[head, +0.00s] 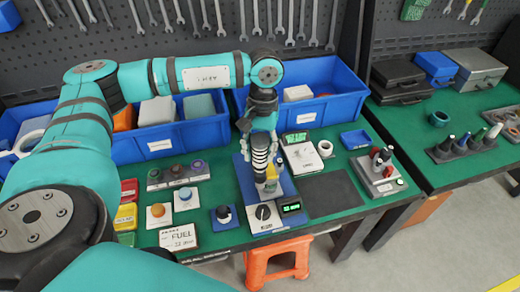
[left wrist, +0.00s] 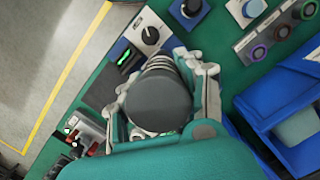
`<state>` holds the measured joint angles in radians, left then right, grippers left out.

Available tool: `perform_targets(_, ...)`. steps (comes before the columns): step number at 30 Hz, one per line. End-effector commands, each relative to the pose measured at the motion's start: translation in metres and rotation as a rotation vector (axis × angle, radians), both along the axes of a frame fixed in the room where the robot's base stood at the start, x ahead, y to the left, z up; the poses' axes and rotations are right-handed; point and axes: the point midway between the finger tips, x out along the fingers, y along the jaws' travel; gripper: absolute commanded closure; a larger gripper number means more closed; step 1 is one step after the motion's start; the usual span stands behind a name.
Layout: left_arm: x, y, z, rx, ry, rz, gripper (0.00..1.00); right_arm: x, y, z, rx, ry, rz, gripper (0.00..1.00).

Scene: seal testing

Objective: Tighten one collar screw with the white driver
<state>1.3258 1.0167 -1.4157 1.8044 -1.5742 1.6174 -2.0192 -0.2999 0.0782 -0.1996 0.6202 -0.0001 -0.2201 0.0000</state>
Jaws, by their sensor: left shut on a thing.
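My left gripper (head: 260,142) is shut on a dark ribbed cylinder (head: 261,160) above the blue test stand (head: 243,172). In the left wrist view the dark cylinder (left wrist: 158,103) fills the space between the fingers and hides what lies beneath it. A yellow and white part (head: 270,187) shows below the cylinder; I cannot tell whether they touch. No collar screw can be made out. My right gripper is not in view.
A control box with a knob (head: 263,213) and a green display (head: 291,207) stands in front of the stand. A grey fixture with red parts (head: 381,177) is to the right. Blue bins (head: 175,142) line the back. A dark mat (head: 330,194) is bare.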

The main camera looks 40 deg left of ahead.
Motion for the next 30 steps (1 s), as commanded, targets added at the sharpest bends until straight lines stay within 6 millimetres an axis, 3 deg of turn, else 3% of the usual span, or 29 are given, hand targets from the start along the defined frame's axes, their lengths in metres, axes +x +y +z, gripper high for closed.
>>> perform_targets(30,0.0004,-0.0003,-0.0015,-0.002,-0.002,0.0,1.0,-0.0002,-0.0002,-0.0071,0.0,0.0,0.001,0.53)
